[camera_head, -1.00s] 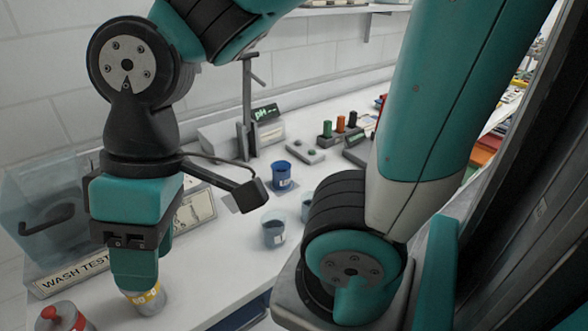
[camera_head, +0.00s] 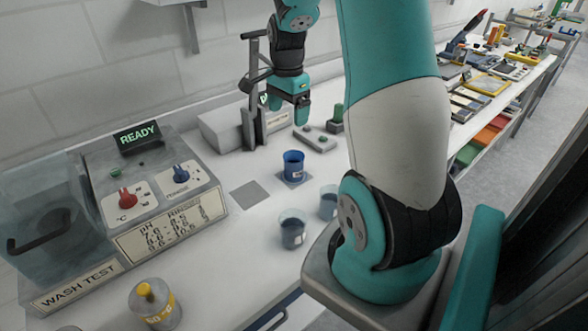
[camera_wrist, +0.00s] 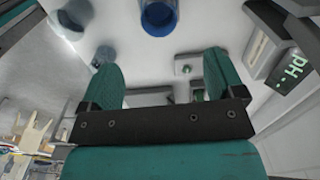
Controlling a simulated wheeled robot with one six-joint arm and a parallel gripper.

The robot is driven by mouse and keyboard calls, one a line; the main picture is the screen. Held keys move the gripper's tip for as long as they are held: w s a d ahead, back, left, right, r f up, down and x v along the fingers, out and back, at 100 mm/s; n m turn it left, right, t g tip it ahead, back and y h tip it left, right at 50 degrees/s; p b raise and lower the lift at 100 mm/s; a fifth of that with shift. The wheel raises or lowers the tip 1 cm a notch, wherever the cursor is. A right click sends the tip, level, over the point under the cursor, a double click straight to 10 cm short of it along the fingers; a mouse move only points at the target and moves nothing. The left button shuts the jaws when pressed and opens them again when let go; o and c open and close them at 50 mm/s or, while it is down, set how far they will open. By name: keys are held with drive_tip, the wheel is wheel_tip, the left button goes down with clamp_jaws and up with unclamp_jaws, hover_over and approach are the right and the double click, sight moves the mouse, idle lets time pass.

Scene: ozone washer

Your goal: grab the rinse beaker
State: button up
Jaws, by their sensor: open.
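A blue beaker (camera_head: 293,164) with a small white label stands upright on a grey pad on the bench. Two clear beakers with bluish contents, one in front (camera_head: 292,232) and one to its right (camera_head: 328,203), stand nearer me. The right one is partly hidden by my arm. I cannot read which one is the rinse beaker. My gripper (camera_head: 301,110) points down above and behind the blue beaker, apart from it. In the wrist view its fingers (camera_wrist: 162,68) are apart with nothing between them. The blue beaker (camera_wrist: 158,14) shows at the top edge there.
A stand (camera_head: 252,100) and a pH meter (camera_head: 222,128) are behind and left of my gripper. A washer panel reading READY (camera_head: 137,136) and a yellow-labelled container (camera_head: 155,304) are at left. An empty grey pad (camera_head: 249,195) lies left of the blue beaker.

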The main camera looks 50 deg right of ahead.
sight(294, 164)
drive_tip(key=shift+m, duration=0.3)
drive_tip(key=f+p, duration=0.1)
drive_tip(key=f, duration=0.7)
drive_tip(key=f+p, duration=0.1)
drive_tip(key=f, duration=0.3)
drive_tip(key=shift+s+d+p, duration=0.15)
drive_tip(key=shift+d+p, duration=0.2)
drive_tip(key=f, duration=0.1)
drive_tip(key=f+p, duration=0.2)
drive_tip(key=f, duration=0.1)
drive_tip(key=shift+s+d+f, duration=0.1)
drive_tip(key=shift+s+d, duration=0.15)
drive_tip(key=shift+d, duration=0.1)
drive_tip(key=shift+f, duration=0.6)
drive_tip(key=c, duration=1.2)
drive_tip(key=shift+r, duration=0.1)
